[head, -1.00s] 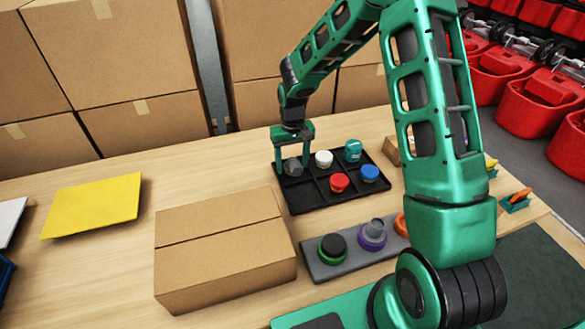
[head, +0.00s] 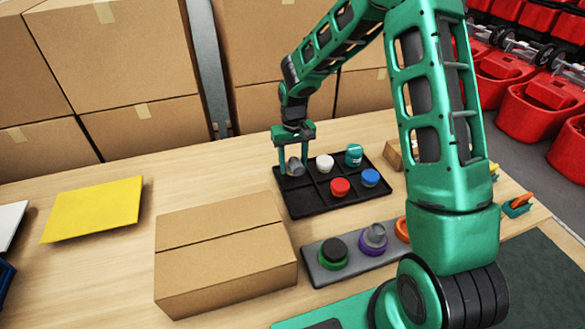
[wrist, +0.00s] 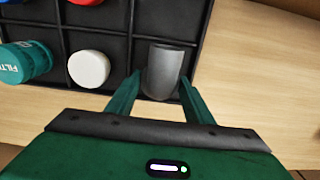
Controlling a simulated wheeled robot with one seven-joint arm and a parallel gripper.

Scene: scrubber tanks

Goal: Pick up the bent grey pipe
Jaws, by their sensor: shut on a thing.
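The bent grey pipe (head: 294,166) is in the back left compartment of the black divided tray (head: 310,207). My gripper (head: 292,168) reaches down over that compartment, with a finger on each side of the pipe, and is shut on it. In the wrist view the pipe (wrist: 163,72) shows between the two green fingers (wrist: 160,88). I cannot tell whether the pipe still touches the tray floor.
The tray also holds a white cap (head: 325,163), a teal container (head: 354,155), a red cap (head: 340,187) and a blue cap (head: 370,177). A cardboard box (head: 225,255) and a grey holder with rings (head: 325,273) stand in front. A yellow panel (head: 92,210) lies left.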

